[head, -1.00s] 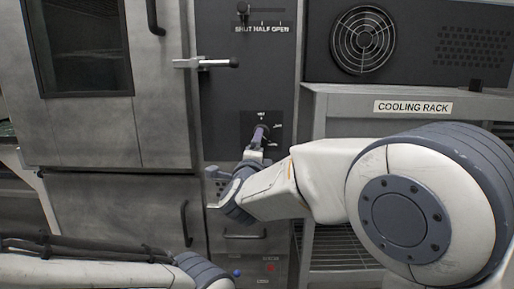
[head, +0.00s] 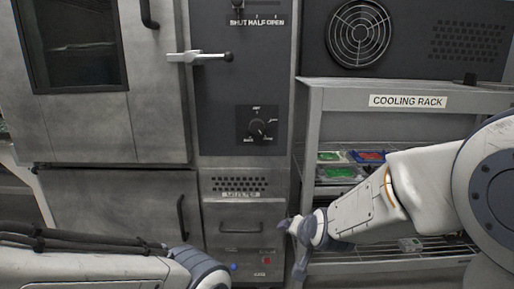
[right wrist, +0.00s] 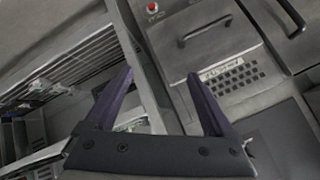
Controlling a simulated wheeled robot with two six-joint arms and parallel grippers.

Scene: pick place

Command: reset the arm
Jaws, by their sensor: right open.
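My right arm comes in from the right in the head view. Its gripper (head: 298,240) is low, in front of the lower panel and the left post of the cooling rack. In the right wrist view the same gripper (right wrist: 160,85) has its two purple fingers spread apart with nothing between them. My left arm lies along the bottom left of the head view, and its gripper is out of the frame. The control knob (head: 259,127) on the dark panel is in plain view, and my right gripper is apart from it.
An oven with a steel door (head: 150,125) and a latch handle (head: 200,57) stands at the left. The cooling rack (head: 310,115) at the right holds several coloured trays (head: 337,173). A drawer handle (head: 240,229) and a red button (right wrist: 153,8) are close to my right gripper.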

